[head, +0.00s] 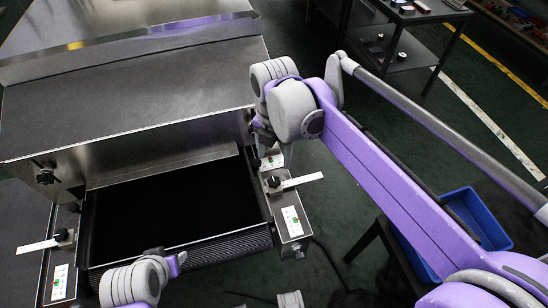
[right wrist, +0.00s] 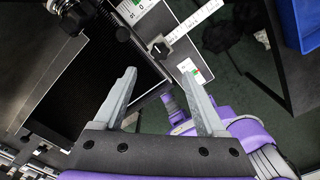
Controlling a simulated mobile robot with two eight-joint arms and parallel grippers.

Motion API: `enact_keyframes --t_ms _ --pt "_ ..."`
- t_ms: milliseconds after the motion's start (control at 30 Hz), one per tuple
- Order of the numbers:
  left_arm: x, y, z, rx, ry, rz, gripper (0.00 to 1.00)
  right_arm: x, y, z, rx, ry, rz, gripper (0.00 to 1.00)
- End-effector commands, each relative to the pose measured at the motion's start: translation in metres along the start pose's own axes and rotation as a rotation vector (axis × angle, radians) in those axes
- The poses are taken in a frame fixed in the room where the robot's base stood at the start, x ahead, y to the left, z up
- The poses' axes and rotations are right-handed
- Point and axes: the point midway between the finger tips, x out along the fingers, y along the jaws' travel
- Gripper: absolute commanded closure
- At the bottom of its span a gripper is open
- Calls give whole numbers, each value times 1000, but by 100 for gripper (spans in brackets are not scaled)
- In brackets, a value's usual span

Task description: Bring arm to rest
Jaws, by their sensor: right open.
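My right arm (head: 400,180) comes in from the right and reaches over the front right corner of the dryer. Its wrist hides most of my right gripper in the head view. In the right wrist view my right gripper (right wrist: 160,75) is open, its two grey fingers apart with nothing between them. It is above the dryer's dark belt bed (head: 175,208), near the right side rail (head: 290,215). Part of my left arm (head: 135,282) shows at the bottom of the head view, low in front of the belt; its fingers do not show.
The steel dryer housing (head: 130,85) fills the upper left. Side rails carry black knobs and white scales (head: 303,180). A blue bin (head: 475,215) stands at the right, partly behind my arm. A dark shelf table (head: 400,45) is at the back. Green floor lies between.

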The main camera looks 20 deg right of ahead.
Motion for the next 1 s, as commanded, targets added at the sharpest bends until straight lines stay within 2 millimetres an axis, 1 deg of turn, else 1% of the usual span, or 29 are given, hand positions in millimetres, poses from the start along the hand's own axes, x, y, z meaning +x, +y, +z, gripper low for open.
enact_keyframes --t_ms 433,567,667,867,900,967,1000 --pt "0 0 0 0 0 0 50 0 0 0 3 0 0 27" --pt "-2 0 -2 0 1 0 50 0 -7 -2 92 -11 15 27" --pt "-7 0 -5 0 3 0 50 0 -21 -6 290 -30 49 27" --pt "-19 0 -14 0 9 0 50 6 -61 -21 894 -52 174 27" --pt "-22 0 -16 0 11 0 50 8 -68 -24 1021 -49 205 27" --pt "-25 0 -19 0 13 0 50 12 -80 -29 1208 -39 251 27" --pt "-28 0 -21 0 14 0 50 16 -88 -32 1332 -28 283 27"
